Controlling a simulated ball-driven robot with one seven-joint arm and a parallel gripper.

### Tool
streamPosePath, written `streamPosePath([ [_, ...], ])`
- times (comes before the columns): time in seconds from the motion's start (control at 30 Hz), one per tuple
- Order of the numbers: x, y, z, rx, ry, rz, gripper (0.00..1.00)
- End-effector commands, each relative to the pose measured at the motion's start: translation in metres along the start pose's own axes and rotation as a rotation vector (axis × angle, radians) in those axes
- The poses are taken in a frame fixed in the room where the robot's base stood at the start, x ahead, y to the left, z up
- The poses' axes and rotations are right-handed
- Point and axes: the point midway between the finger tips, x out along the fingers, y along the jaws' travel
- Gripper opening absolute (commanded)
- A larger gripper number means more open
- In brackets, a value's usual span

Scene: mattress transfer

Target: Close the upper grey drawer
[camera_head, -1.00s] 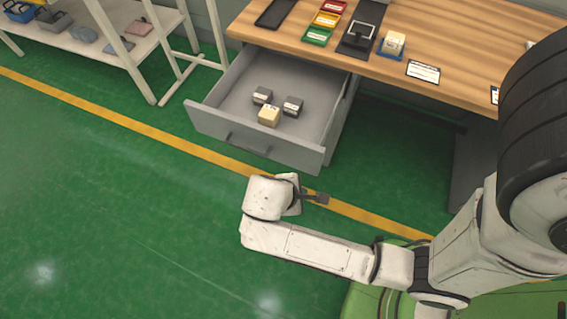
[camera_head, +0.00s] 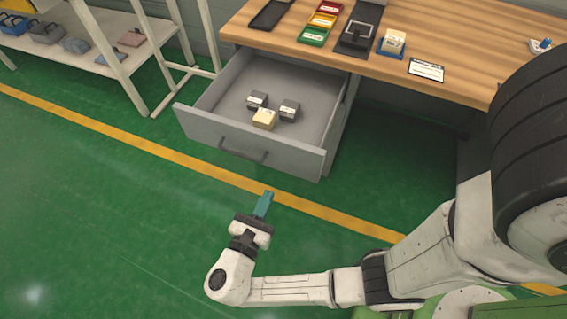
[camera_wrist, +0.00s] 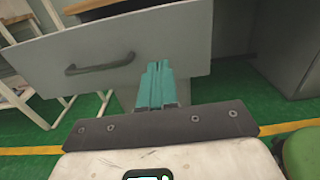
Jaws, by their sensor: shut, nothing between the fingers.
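The upper grey drawer (camera_head: 205,128) stands pulled out from under the wooden workbench. It holds two dark grey blocks (camera_head: 289,110) and one cream block (camera_head: 264,119). Its dark bar handle (camera_head: 243,150) is on the front panel and also shows in the wrist view (camera_wrist: 100,66). My gripper (camera_head: 267,197), with teal fingers, is shut and empty. It is in front of the drawer, apart from the panel, a little right of the handle. In the wrist view the fingers (camera_wrist: 158,68) point at the drawer front.
The wooden workbench (camera_head: 480,82) carries coloured trays (camera_head: 323,20), a black stand (camera_head: 358,35), a blue tray with a block and a label card (camera_head: 426,70). A white shelf (camera_head: 95,60) with several bins stands at the left. The green floor before the drawer is clear.

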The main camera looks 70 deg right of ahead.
Motion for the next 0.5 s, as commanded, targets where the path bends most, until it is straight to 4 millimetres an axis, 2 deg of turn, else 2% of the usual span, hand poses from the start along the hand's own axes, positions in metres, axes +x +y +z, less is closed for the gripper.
streamPosePath([
  [0.3,0.064,-0.002,0.0,0.0,0.001,-0.007,0.0],
  [0.5,0.097,-0.002,0.0,0.001,0.002,-0.004,0.0],
])
